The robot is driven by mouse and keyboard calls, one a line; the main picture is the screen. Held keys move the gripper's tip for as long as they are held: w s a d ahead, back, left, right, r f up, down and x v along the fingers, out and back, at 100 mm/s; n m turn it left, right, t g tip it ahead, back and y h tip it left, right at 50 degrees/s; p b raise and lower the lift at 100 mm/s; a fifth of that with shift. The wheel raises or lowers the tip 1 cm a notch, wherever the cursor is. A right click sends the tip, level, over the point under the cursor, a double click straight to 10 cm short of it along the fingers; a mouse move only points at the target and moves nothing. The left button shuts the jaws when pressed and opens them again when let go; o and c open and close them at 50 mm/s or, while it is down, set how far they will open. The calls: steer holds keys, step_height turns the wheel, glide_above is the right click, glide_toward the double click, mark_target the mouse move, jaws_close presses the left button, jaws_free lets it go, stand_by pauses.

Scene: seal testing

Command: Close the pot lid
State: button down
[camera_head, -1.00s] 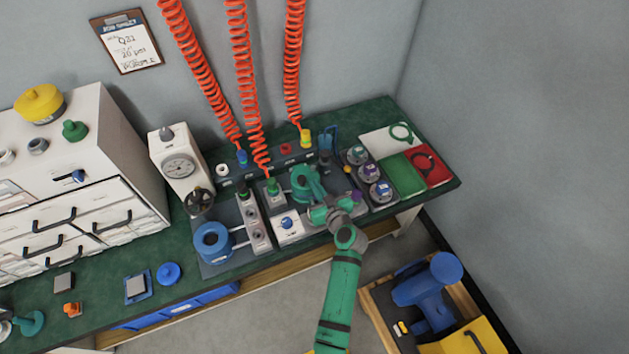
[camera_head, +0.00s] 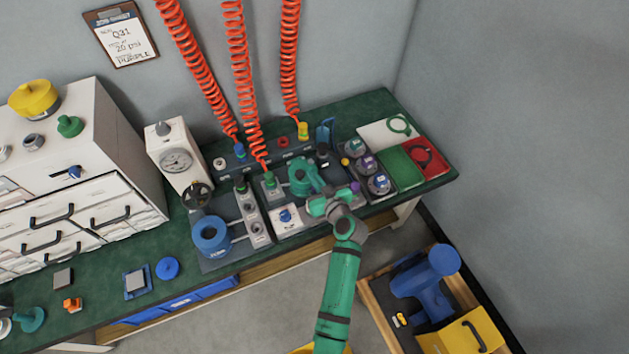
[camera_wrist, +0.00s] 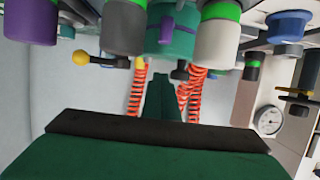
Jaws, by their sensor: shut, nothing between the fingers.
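A teal-green pot (camera_head: 302,170) stands on the rig in the middle of the bench in the head view. My green arm partly covers it, and I cannot tell whether its lid is seated. In the wrist view a teal cylinder with a purple clip (camera_wrist: 170,30) hangs at the top, cut off by the frame. A blue pot (camera_head: 198,235) stands to the left, and a round blue lid-like disc (camera_head: 167,268) lies on the bench away from it. My gripper (camera_head: 318,203) is shut and empty, just in front of the teal pot; contact is unclear. Its narrow green end shows in the wrist view (camera_wrist: 161,90).
A white box with a blue knob (camera_head: 286,215) sits left of my gripper. Round gauges (camera_head: 368,165) stand to its right. Red coiled hoses (camera_head: 246,85) hang behind. A gauge stand (camera_head: 176,160) and white drawers (camera_head: 75,215) fill the left.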

steer(key=shift+s+d+r, duration=0.1)
steer(key=shift+s+r, duration=0.1)
steer(key=shift+r, duration=0.55)
steer(key=s+d+f, duration=0.1)
steer(key=s, duration=0.1)
steer(key=s+d+f, duration=0.1)
steer(key=s, duration=0.2)
steer(key=s+d+f, duration=0.1)
steer(key=s, duration=0.2)
steer(key=shift+s+f, duration=0.1)
steer(key=shift+s, duration=0.1)
steer(key=shift+w, duration=0.1)
